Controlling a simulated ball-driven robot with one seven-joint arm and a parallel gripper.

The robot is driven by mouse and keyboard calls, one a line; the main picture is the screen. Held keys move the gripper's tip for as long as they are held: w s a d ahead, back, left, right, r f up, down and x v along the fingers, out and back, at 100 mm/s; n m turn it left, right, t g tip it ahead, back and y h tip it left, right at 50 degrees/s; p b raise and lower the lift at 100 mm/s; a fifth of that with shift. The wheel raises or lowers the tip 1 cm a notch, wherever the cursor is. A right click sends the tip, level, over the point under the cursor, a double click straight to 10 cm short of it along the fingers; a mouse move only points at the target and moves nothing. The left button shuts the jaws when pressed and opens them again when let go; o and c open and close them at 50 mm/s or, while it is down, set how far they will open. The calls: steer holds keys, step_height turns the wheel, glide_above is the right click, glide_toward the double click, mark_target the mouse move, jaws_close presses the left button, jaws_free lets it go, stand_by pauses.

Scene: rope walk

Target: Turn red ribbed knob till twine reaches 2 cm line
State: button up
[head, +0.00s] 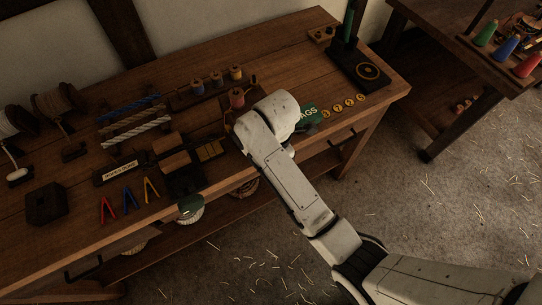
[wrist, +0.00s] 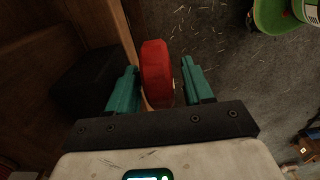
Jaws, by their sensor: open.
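The red ribbed knob (wrist: 157,72) stands between the two teal fingers of my gripper (wrist: 159,66) in the wrist view. The gripper is open around it. A gap shows between the knob and the right finger; the left finger is very near the knob, and I cannot tell if it touches. In the head view my arm hides the fingers and I cannot make out the knob. The twine's end and the 2 cm line cannot be made out in either view.
The wooden workbench (head: 290,52) holds rope samples (head: 135,122), spools (head: 215,78), coloured clips (head: 127,198) and a black stand (head: 358,68). A dark block (wrist: 92,78) is left of the fingers in the wrist view. A second table (head: 440,45) stands at the upper right. The floor (head: 450,200) between is open.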

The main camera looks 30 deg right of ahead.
jaws_close()
stand_by(0.4)
steer(key=shift+d+y, duration=0.1)
steer(key=shift+y, duration=0.3)
